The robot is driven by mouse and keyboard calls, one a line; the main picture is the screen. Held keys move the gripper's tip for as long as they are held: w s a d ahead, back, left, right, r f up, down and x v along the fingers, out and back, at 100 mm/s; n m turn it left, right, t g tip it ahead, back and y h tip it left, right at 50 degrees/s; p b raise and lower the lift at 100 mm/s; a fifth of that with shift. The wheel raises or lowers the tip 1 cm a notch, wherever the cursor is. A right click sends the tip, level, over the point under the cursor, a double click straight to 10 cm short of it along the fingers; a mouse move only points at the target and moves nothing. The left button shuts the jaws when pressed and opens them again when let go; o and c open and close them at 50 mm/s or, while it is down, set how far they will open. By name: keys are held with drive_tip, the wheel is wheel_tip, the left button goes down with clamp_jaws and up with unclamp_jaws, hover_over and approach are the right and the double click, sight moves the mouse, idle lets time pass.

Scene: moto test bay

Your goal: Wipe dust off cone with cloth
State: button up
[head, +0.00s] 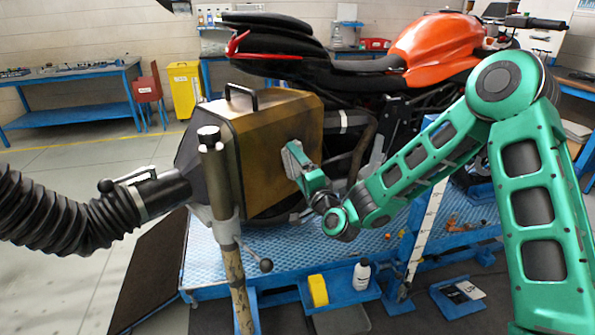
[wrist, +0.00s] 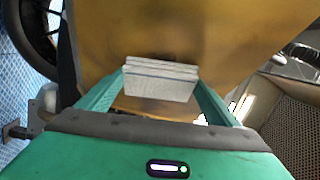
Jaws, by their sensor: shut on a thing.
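The cone (head: 262,150) is a large box-like hood with a dusty yellow-brown side, a dark left end and a black handle on top. It stands on a post left of centre in the head view. Its brownish face (wrist: 190,30) fills the upper wrist view. My green gripper (head: 303,170) is at the right part of this face. It is shut on a folded grey cloth (head: 292,160), which also shows between the fingers in the wrist view (wrist: 160,84). The cloth is at the face and seems to touch it; the contact edge is hidden.
A black ribbed hose (head: 60,228) joins the cone's left end. A metal post (head: 222,190) stands in front of it. An orange motorcycle (head: 430,40) is close behind on a blue platform (head: 205,260). A yellow sponge (head: 318,290) and white bottle (head: 362,274) sit on a low blue shelf.

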sight(295, 175)
drive_tip(key=shift+w+r, duration=0.2)
drive_tip(key=shift+r, duration=3.2)
drive_tip(key=shift+s+a+f, duration=0.1)
drive_tip(key=shift+f, duration=2.55)
drive_tip(key=shift+s+a+f, duration=0.1)
drive_tip(key=shift+f, duration=2.5)
drive_tip(key=shift+w+d, duration=0.1)
